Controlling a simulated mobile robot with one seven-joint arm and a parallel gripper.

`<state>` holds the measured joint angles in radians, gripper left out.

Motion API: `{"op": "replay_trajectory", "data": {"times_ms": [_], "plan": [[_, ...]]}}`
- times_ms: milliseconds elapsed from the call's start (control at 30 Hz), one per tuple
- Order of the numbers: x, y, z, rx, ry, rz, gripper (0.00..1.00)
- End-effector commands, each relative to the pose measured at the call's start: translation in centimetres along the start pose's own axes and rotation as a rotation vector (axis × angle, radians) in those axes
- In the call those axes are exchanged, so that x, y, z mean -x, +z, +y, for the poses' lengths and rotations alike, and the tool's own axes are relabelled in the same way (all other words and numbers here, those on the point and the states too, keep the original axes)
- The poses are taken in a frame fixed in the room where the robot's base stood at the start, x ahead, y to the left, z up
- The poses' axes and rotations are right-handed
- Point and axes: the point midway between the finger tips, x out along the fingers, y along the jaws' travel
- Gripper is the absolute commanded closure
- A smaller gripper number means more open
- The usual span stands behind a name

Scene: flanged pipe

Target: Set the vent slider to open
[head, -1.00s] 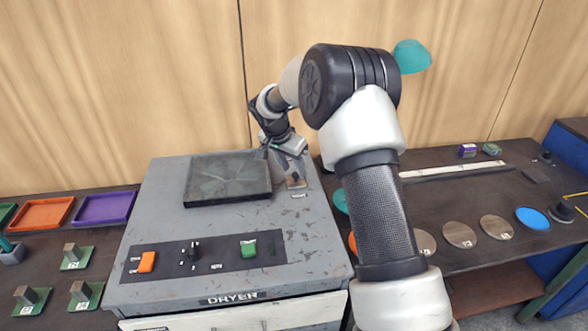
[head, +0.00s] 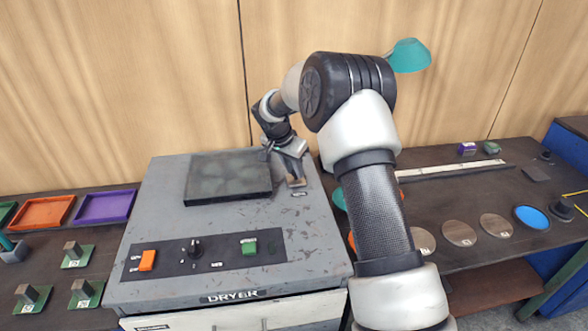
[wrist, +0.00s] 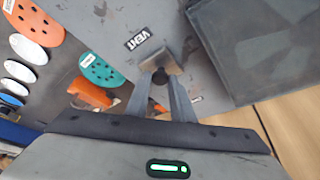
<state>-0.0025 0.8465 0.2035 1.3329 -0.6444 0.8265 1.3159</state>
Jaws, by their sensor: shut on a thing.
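The vent slider shows as a small grey metal tab with a dark knob (wrist: 160,66), beside the VENT label (wrist: 137,40) on the dryer top in the wrist view. My gripper (wrist: 160,82) is shut on this knob, one finger on each side. In the head view my gripper (head: 293,170) reaches down at the right side of the dryer top (head: 225,220), right of the dark square plate. The slider is mostly hidden there by the fingers. Its slot and end marks are too small or covered to read, so I cannot tell its setting.
The dark raised plate (head: 228,177) lies close left of my gripper. An orange switch (head: 147,261), a black dial (head: 194,250) and a green button (head: 249,247) sit on the front panel.

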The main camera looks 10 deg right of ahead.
Motion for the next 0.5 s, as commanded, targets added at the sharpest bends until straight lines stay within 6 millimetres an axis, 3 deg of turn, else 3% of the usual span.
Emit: {"op": "replay_trajectory", "data": {"times_ms": [300, 500], "plan": [[-1.4, -3.5, -3.8, -0.005, -0.003, 0.004, 1.00], [-2.0, -5.0, -5.3, -0.003, -0.002, 0.003, 1.00]]}}
